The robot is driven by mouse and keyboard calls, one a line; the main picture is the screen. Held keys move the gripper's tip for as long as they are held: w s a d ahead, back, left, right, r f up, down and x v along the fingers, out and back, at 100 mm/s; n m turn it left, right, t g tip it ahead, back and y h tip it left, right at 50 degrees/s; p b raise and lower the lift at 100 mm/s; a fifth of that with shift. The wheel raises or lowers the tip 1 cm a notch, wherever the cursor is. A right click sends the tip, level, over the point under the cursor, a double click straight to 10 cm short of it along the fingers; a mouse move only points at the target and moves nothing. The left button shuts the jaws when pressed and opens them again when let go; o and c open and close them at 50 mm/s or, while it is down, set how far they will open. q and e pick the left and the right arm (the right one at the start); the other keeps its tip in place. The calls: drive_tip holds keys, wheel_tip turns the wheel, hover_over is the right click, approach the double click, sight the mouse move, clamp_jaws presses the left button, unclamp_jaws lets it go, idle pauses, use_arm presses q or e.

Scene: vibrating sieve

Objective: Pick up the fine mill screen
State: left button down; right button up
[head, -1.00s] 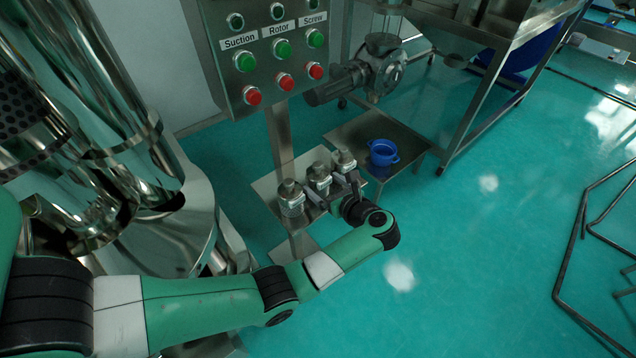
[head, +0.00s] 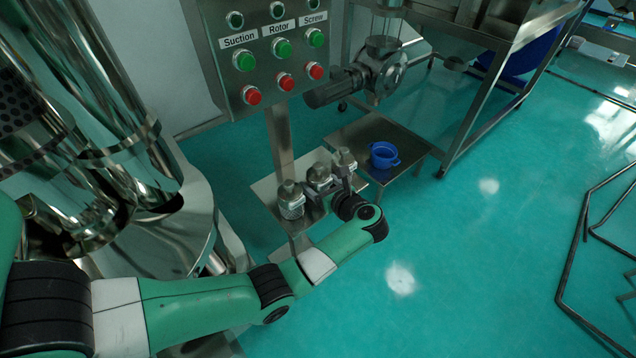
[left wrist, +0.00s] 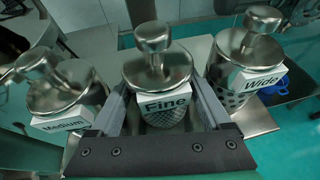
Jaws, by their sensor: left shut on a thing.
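The fine mill screen (left wrist: 158,80) is a steel cylinder with a knobbed lid, a mesh wall and a "Fine" label. It is upright between the two fingers of my left gripper (left wrist: 166,112), which is shut on it. In the head view it is the middle of three screens (head: 319,174), with my left gripper (head: 328,188) at its near right side. The medium screen (left wrist: 68,90) is to its left and the wide screen (left wrist: 245,65) to its right. I cannot tell whether the fine screen touches the shelf. My right gripper is not in view.
The screens are at a small steel shelf (head: 268,187) below the button panel (head: 262,60). A blue container (head: 383,154) stands on a steel surface to the right. A large steel machine (head: 110,120) fills the left.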

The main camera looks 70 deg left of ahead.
sight(319, 173)
use_arm(q)
drive_tip(key=shift+r, duration=0.1)
drive_tip(key=shift+r+p, duration=0.3)
drive_tip(key=shift+r, duration=0.2)
wheel_tip(319, 173, up, 3)
drive_tip(key=shift+f+p, duration=0.1)
drive_tip(key=shift+p, duration=0.55)
drive_tip(key=d+r+p, duration=0.1)
drive_tip(key=s+d+r+p, duration=0.1)
drive_tip(key=r, duration=0.1)
drive_tip(key=d+r, duration=0.1)
drive_tip(key=d, duration=0.1)
drive_tip(key=shift+s+r+p, duration=0.25)
drive_tip(key=shift+r+p, duration=0.1)
drive_tip(key=shift+p, duration=0.05)
drive_tip(key=s+d+r+p, duration=0.4)
drive_tip(key=d, duration=0.5)
drive_tip(key=shift+r, duration=0.2)
drive_tip(key=shift+a, duration=0.1)
